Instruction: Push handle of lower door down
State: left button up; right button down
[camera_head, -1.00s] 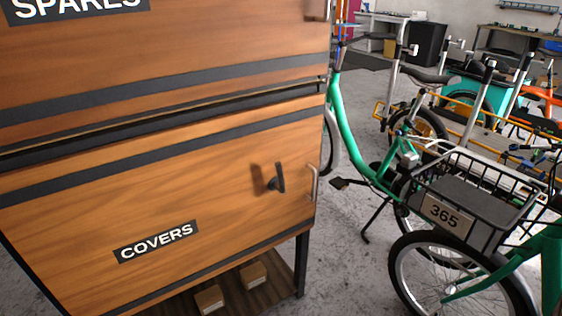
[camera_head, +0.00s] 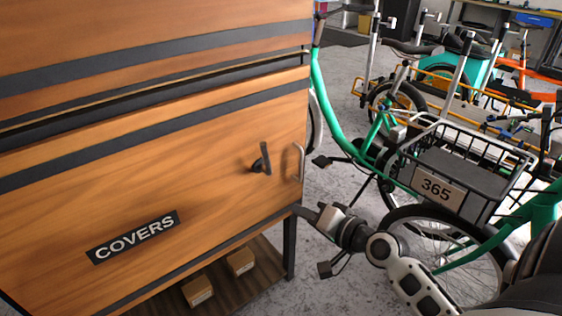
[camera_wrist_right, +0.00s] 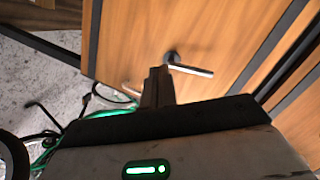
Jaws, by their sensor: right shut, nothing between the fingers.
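The lower door (camera_head: 190,180) is a wooden panel labelled COVERS (camera_head: 132,237), and it looks closed. Its dark lever handle (camera_head: 262,159) is near the door's right edge and stands nearly upright. In the right wrist view the handle (camera_wrist_right: 190,67) shows as a metal bar on a round base, just beyond the fingers. My right gripper (camera_head: 303,211) is at the door's lower right corner, below the handle and apart from it. It also shows in the wrist view (camera_wrist_right: 157,75), where its fingers are together and empty. My left gripper is out of view.
A fixed curved metal pull (camera_head: 299,161) sits right of the handle. A green bike with a basket (camera_head: 465,170) numbered 365 stands close on the right, beside my right arm. Boxes (camera_head: 240,261) lie on the shelf below the door.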

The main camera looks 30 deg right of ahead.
jog(key=w+d+r+m+t, duration=0.2)
jog(key=d+r+m+t, duration=0.1)
jog(key=d+r+m, duration=0.2)
notch_tip(320, 180, up, 2)
jog(key=d, duration=0.2)
jog(key=shift+w+d+r+h+b, duration=0.15)
jog(key=shift+d+r+h+b, duration=0.05)
jog(key=shift+d+h+b, duration=0.1)
jog(key=shift+w, duration=0.1)
jog(key=w+a+p, duration=0.2)
jog(key=w+a, duration=0.3)
jog(key=w, duration=0.5)
jog(key=shift+a+f+p, duration=0.15)
jog(key=shift+f+p, duration=0.25)
jog(key=shift+f, duration=0.05)
jog(key=shift+w, duration=0.15)
